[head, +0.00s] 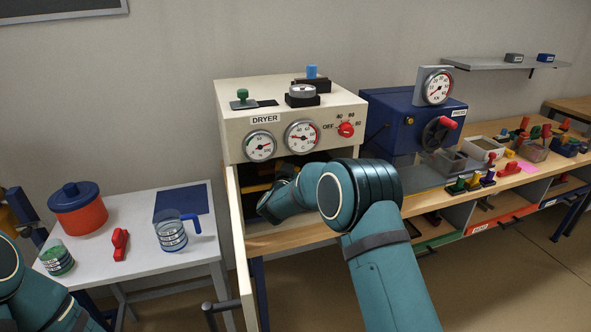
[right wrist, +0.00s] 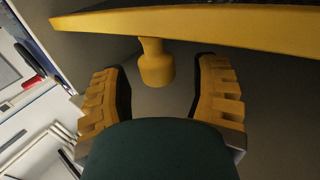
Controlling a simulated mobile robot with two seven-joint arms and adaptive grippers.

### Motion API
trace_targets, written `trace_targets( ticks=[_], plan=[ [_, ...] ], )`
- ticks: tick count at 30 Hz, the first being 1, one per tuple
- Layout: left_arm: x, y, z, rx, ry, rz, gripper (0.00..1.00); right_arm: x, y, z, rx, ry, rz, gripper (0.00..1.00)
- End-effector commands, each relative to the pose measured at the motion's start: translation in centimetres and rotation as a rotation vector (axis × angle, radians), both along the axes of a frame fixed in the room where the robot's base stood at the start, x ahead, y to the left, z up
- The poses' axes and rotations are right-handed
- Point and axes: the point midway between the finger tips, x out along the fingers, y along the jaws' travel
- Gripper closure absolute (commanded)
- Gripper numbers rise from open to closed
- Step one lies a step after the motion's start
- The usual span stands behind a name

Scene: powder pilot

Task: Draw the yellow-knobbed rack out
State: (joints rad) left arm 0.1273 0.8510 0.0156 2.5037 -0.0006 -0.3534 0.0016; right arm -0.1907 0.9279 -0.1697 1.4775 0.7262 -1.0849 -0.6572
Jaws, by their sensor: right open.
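The dryer (head: 290,125) is a cream box with gauges and a red dial, and its front door (head: 238,245) stands open. My right arm reaches into the opening and hides much of the inside in the head view. In the right wrist view a yellow rack (right wrist: 220,27) crosses the top, with a yellow knob (right wrist: 156,66) hanging from its edge. My right gripper (right wrist: 160,74) is open, with one finger on each side of the knob and a gap to both. A yellow strip inside the dryer (head: 256,188) shows left of my arm. My left gripper is out of view.
A white side table (head: 140,215) at left holds an orange pot (head: 78,208), a red clamp-like item (head: 120,245) and a measuring jug (head: 171,232). A blue press (head: 410,120) stands right of the dryer. Stamps and trays crowd the right bench.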

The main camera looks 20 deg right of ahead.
Motion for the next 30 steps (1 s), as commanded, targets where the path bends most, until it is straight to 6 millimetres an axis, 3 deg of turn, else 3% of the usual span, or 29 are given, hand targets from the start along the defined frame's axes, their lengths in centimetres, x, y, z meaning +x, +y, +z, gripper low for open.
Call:
trace_targets(
  ticks=[10, 11, 15, 16, 30],
  plan=[
    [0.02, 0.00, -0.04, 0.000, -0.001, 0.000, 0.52, 0.38, -0.25, -0.03, 0.000, 0.001, 0.000, 0.39],
    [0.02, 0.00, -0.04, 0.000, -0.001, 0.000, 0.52, 0.37, -0.24, -0.04, 0.000, 0.001, 0.000, 0.44],
    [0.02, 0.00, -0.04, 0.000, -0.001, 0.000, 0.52, 0.36, -0.25, -0.04, 0.000, 0.001, 0.000, 0.93],
    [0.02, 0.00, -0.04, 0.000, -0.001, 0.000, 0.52, 0.36, -0.24, -0.03, 0.000, 0.001, 0.000, 1.00],
    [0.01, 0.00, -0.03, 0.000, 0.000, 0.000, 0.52, 0.34, -0.25, -0.08, 0.000, 0.001, 0.000, 1.00]
  ],
)
